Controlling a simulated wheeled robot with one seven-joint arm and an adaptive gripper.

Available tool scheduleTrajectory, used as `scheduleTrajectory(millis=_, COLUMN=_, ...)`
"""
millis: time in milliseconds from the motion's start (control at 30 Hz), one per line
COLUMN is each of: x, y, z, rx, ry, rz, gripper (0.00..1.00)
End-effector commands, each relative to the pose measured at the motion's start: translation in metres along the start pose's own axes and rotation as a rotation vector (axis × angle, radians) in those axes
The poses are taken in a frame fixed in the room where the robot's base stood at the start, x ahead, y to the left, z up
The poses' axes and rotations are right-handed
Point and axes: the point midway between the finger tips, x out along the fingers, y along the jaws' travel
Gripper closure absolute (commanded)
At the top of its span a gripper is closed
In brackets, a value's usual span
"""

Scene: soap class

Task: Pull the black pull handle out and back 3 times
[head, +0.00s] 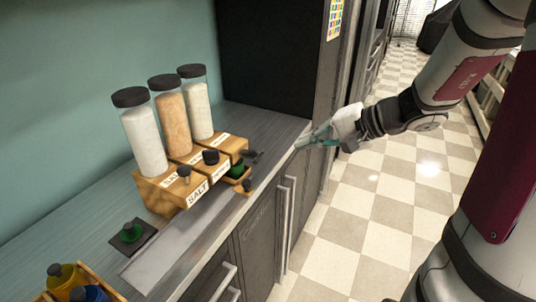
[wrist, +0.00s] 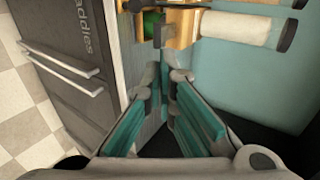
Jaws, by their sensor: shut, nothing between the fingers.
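A wooden dispenser (head: 165,194) with three tall jars stands on the counter. Dark knobs show on its front: a grey one (head: 184,172), a black one (head: 211,157) and a dark handle (head: 252,155) at the right end. I cannot tell for sure which is the black pull handle. In the wrist view, a dark handle (wrist: 163,31) sticks out of the dispenser just ahead of my fingertips. My gripper (head: 303,143) is right of the dispenser, over the counter's end, apart from it. Its teal fingers (wrist: 166,72) are shut and empty.
A green bowl (head: 236,170) sits at the dispenser's right unit. A green item on a dark pad (head: 131,232) and a box of bottles (head: 82,284) are nearer. Cabinet doors with long handles (head: 288,215) lie below. A tall dark cabinet (head: 268,60) stands behind.

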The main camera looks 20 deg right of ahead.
Motion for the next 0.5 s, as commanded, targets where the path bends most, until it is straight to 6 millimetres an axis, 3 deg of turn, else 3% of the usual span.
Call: scheduleTrajectory(millis=500, x=0.098, y=0.000, z=0.001, rx=0.002, ry=-0.006, rz=0.000, gripper=1.00)
